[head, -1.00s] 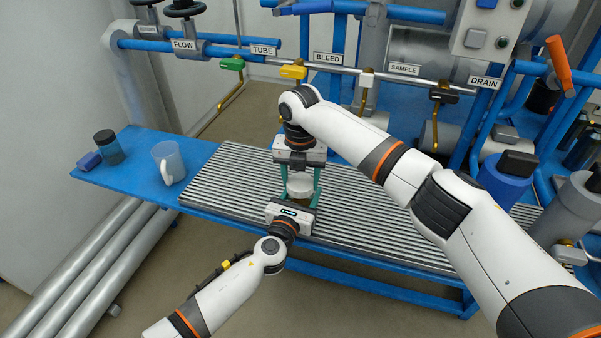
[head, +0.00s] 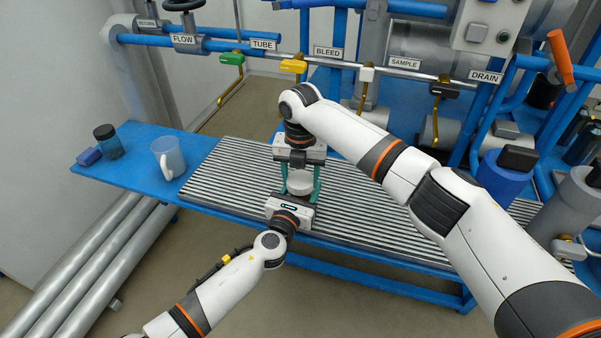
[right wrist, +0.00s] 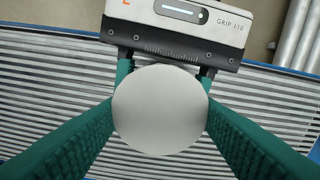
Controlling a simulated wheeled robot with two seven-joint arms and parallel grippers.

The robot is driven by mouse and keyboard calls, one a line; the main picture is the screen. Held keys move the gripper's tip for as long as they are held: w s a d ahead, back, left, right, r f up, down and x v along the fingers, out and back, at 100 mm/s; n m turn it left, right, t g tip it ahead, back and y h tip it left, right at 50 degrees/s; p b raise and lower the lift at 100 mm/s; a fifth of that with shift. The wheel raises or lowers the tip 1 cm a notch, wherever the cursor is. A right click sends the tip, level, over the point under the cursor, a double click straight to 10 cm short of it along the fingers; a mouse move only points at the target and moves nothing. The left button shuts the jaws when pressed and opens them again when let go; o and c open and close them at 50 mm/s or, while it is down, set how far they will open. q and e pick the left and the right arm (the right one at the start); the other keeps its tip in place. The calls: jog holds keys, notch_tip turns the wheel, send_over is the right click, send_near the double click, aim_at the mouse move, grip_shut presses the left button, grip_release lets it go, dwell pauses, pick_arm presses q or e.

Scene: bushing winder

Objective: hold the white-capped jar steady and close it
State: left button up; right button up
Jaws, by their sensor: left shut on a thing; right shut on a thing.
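The white-capped jar stands on the ribbed mat, its white cap (head: 300,182) facing up; the cap also fills the middle of the right wrist view (right wrist: 160,110). My left gripper (head: 297,196) comes from the front, low down, and is shut on the jar's body, which it mostly hides. My right gripper (head: 300,178) points down from above, its green fingers on either side of the cap, shut on it. In the right wrist view these fingers touch the cap's left and right edges. The thread under the cap is hidden.
The ribbed mat (head: 235,180) covers much of the blue bench and is otherwise clear. A clear mug (head: 168,158), a dark-lidded jar (head: 108,142) and a small blue block (head: 89,157) stand at the left. Pipes and labelled valves (head: 292,66) run behind.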

jog(key=shift+f, duration=0.25)
pick_arm(q)
grip_shut()
pick_arm(e)
jog(key=m, duration=0.9)
jog(key=shift+s+m, duration=0.1)
jog(key=shift+m, duration=0.2)
jog(key=m, duration=0.4)
jog(key=shift+d, duration=0.1)
jog(key=o, duration=0.8)
jog(key=shift+o, duration=0.6)
pick_arm(q)
jog(key=shift+a, duration=0.1)
pick_arm(e)
jog(key=shift+s, duration=0.1)
